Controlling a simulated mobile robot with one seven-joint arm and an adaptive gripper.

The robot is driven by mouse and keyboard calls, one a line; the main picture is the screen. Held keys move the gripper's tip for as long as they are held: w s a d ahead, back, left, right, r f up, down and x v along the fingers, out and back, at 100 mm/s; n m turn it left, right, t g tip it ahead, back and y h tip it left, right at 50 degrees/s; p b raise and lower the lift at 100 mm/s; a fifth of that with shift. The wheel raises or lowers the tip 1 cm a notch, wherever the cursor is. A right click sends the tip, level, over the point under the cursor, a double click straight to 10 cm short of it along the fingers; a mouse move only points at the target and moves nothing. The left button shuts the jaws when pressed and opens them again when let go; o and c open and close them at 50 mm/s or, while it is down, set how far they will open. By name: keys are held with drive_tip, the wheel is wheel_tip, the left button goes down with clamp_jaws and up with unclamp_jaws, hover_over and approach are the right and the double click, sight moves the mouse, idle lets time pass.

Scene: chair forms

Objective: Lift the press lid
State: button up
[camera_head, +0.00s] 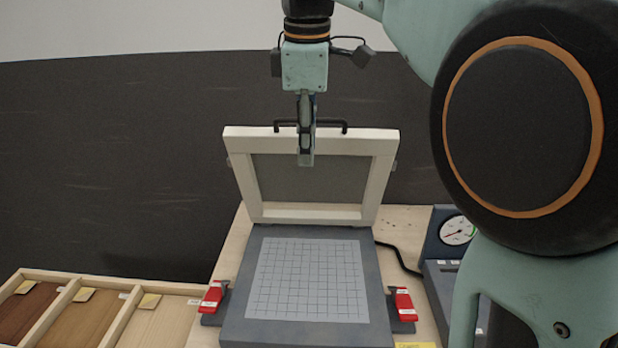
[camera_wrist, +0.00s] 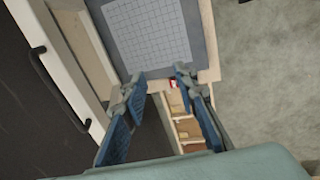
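The press lid (camera_head: 313,214) is a pale frame with a grey inner panel. It stands raised and tilted up at the back of the grey press base (camera_head: 372,277). The lid's black handle (camera_head: 330,124) is on its top edge. My gripper (camera_head: 306,160) points down and overlaps the lid's upper edge and handle in the head view. In the wrist view my gripper's blue fingers (camera_wrist: 158,84) are apart with nothing between them. The handle (camera_wrist: 55,92) lies to the left, outside the fingers. Whether a finger touches the lid cannot be told.
Red clamps sit left (camera_head: 212,298) and right (camera_head: 404,305) of the base. A gridded sheet (camera_head: 308,280) lies on it. A divided wooden tray (camera_head: 60,310) is at left. A gauge box (camera_head: 457,235) with a cable stands at right.

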wheel_tip(320, 180, down, 10)
drive_tip(key=w, duration=0.2)
idle(0.3)
drive_tip(key=shift+c, duration=0.5)
clamp_jaws()
drive_tip(key=c, duration=0.5)
unclamp_jaws()
drive_tip(key=o, duration=0.6)
